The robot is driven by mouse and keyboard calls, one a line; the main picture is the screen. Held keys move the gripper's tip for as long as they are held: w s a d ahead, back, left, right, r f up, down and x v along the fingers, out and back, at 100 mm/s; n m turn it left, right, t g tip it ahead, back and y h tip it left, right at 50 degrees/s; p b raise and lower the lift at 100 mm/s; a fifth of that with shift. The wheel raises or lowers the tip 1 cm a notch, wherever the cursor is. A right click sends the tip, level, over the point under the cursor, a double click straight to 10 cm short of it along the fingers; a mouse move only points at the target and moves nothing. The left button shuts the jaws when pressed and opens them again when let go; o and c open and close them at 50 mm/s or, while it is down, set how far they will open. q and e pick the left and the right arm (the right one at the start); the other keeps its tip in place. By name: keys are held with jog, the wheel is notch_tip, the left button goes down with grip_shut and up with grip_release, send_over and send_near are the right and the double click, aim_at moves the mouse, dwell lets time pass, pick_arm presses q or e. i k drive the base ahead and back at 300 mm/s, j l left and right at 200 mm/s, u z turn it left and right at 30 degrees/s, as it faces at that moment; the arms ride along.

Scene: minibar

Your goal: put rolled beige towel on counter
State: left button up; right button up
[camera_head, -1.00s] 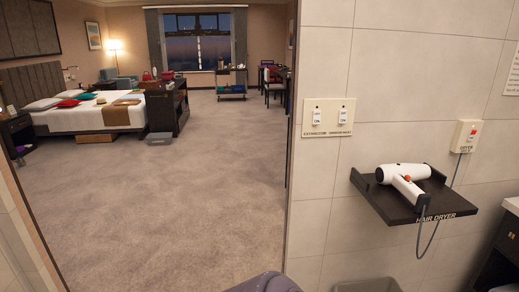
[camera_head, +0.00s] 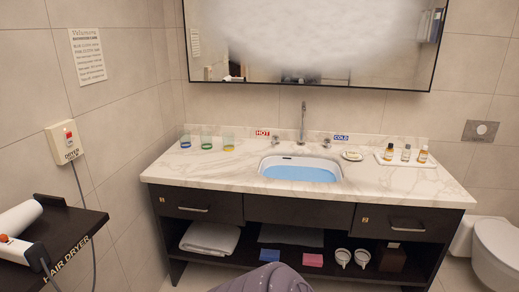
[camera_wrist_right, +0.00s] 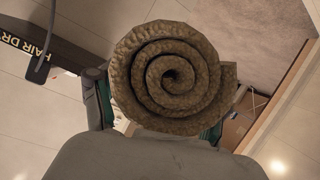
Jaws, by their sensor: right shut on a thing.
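The rolled beige towel (camera_wrist_right: 172,78) shows end-on in the right wrist view as a thick brownish-beige spiral. My right gripper (camera_wrist_right: 163,112) is shut on it, with parts of the fingers showing at either side below the roll. The marble counter (camera_head: 222,174) is ahead in the head view, on a dark cabinet. Neither the towel nor the right gripper can be made out in the head view. My left gripper is in neither view.
The counter carries a filled sink (camera_head: 300,172), glasses (camera_head: 207,141) at left, a soap dish (camera_head: 352,156) and a tray (camera_head: 425,162) of bottles at right. Bare marble lies along the front left. A hair dryer shelf (camera_head: 85,221) juts out at left; a toilet (camera_head: 497,250) stands at right.

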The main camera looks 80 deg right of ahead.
aim_at(200, 169)
jog(key=i+l+z, duration=0.1)
jog(key=l+z, duration=0.25)
jog(key=i+l+z, duration=0.1)
jog(key=l+z, duration=0.25)
jog(key=l, duration=0.15)
jog(key=i+l+z, duration=0.2)
jog(key=l+z, duration=0.15)
jog(key=i+l+z, duration=0.2)
jog(key=l+z, duration=0.15)
jog(key=i+l, duration=0.85)
jog(key=l, duration=0.25)
